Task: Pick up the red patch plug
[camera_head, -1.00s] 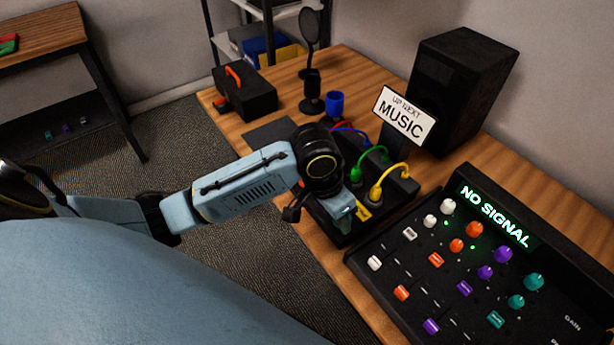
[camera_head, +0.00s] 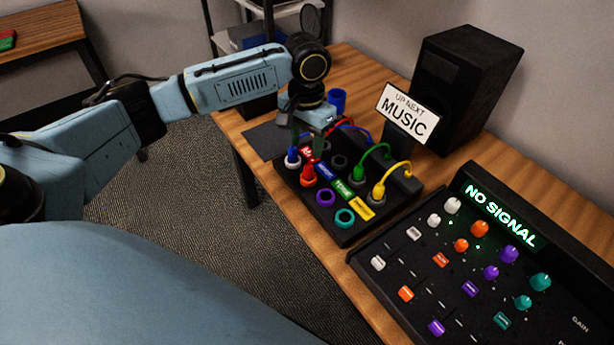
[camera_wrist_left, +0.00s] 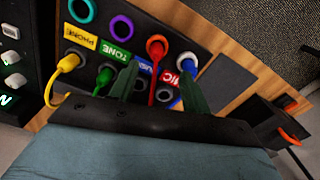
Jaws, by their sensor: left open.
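The red patch plug (camera_head: 308,176) stands upright in a socket at the near left of the black patch box (camera_head: 345,228). In the left wrist view the red plug (camera_wrist_left: 157,47) lies just beyond the fingertips, its red cable running back between them. My left gripper (camera_head: 308,150) is open above the box's left end, its fingers pointing down. In the left wrist view its two green fingers (camera_wrist_left: 158,82) stand apart, on either side of the red cable. I cannot tell if they touch it. My right gripper is not in view.
A blue plug (camera_head: 292,157) stands close left of the red one. A green plug (camera_head: 358,171) and a yellow plug (camera_head: 378,191) stand to the right. A mixer (camera_head: 470,260), a MUSIC sign (camera_head: 404,113) and a speaker (camera_head: 462,85) surround the box.

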